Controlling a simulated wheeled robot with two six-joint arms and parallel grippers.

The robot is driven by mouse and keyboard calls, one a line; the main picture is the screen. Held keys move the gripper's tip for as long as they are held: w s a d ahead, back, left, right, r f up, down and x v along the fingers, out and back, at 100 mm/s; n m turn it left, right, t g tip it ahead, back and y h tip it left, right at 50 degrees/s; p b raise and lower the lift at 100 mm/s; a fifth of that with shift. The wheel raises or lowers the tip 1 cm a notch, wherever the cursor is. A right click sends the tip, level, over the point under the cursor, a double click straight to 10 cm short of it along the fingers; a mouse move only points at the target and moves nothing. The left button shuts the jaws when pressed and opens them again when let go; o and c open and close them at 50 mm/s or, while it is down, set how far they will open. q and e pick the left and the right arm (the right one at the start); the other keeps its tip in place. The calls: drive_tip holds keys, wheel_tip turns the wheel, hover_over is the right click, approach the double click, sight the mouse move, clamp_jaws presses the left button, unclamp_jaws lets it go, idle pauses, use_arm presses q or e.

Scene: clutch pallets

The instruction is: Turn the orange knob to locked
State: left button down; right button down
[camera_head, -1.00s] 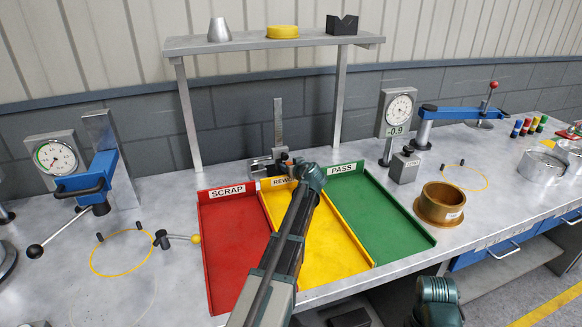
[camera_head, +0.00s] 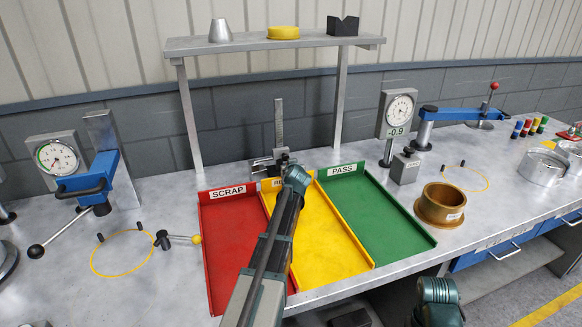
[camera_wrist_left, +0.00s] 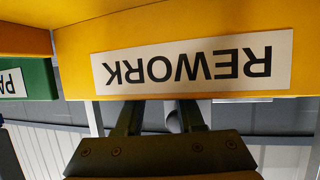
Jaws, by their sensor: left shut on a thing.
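A height gauge with an upright metal post (camera_head: 279,122) stands behind the yellow REWORK tray (camera_head: 322,240). My left gripper (camera_head: 285,158) is at the base of this gauge, at the tray's back end. In the left wrist view its two dark fingers (camera_wrist_left: 162,116) reach past the tray's labelled wall (camera_wrist_left: 200,65) and are shut on a part largely hidden there. A small grey rounded shape (camera_wrist_left: 173,118) shows between them. The orange knob cannot be made out in either view; the gripper's place fits it being between the fingers.
The red SCRAP tray (camera_head: 206,250) and green PASS tray (camera_head: 428,238) flank the yellow one. A metal shelf (camera_head: 265,42) rises behind. A brass ring (camera_head: 440,205) and a dial gauge (camera_head: 398,112) stand to the right. A blue lever fixture (camera_head: 95,180) stands left.

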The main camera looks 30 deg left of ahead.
use_arm(q)
drive_tip(key=shift+m+h, duration=0.3)
drive_tip(key=c, duration=0.5)
unclamp_jaws()
drive_tip(key=shift+c, duration=0.2)
drive_tip(key=p+v, duration=0.5)
drive_tip(key=v, duration=0.9)
drive_tip(key=shift+f, duration=0.25)
